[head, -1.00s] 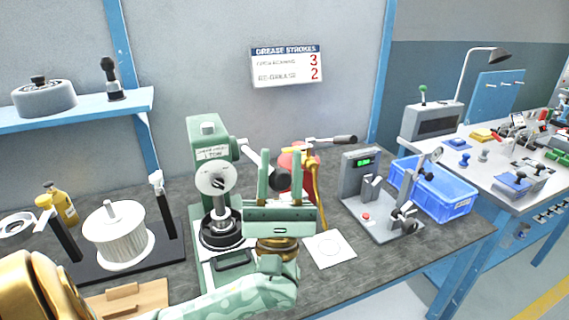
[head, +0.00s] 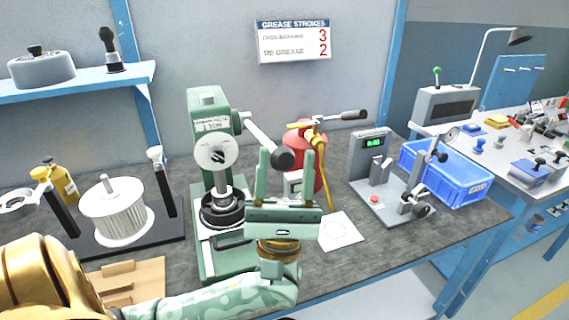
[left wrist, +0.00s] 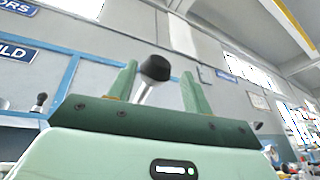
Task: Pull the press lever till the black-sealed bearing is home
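The green arbor press (head: 208,118) stands left of the middle of the bench. Its lever (head: 262,136) slopes down to the right and ends in a black knob (head: 283,159). The ram (head: 222,182) points down at a black ring-shaped part (head: 223,210) on the press base; I cannot tell the bearing from its seat there. My left gripper (head: 286,152) is open, fingers up, with the knob showing between its fingertips. In the left wrist view the knob (left wrist: 155,67) also shows between the spread fingers, nearer the left one; no contact is visible. My right gripper is out of view.
A red grease container (head: 308,160) stands close behind my left gripper. A grey test fixture (head: 371,165) and a blue crate (head: 445,176) are to the right. A white sheet (head: 341,231) lies on the bench.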

